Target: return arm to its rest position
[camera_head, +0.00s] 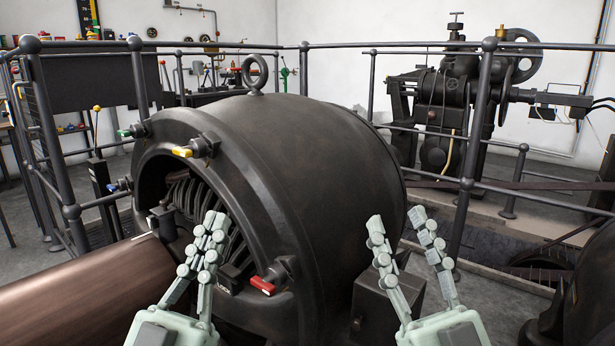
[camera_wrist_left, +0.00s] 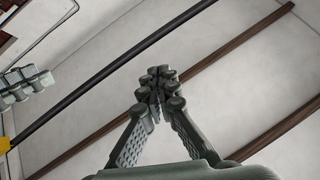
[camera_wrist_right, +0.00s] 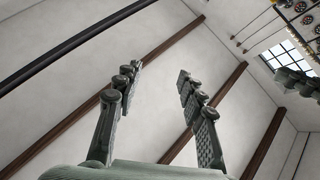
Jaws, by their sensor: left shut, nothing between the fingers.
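My left gripper (camera_head: 212,232) is in the lower middle of the head view, in front of the dark dynamo (camera_head: 320,150). Its fingers are together with nothing between them; the left wrist view shows its fingertips (camera_wrist_left: 158,82) meeting against the ceiling. My right gripper (camera_head: 402,228) is further right, in front of the dynamo's right end. Its fingers stand apart and empty, as the right wrist view also shows (camera_wrist_right: 158,82). Both grippers point upward. Part of the dynamo's lower front is hidden behind them.
The dynamo carries a green handle (camera_head: 125,132), a yellow handle (camera_head: 182,152) and a red handle (camera_head: 262,285). A brown cylinder (camera_head: 80,295) lies at lower left. Dark railings (camera_head: 400,46) surround the area. A black machine (camera_head: 455,100) stands behind at right.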

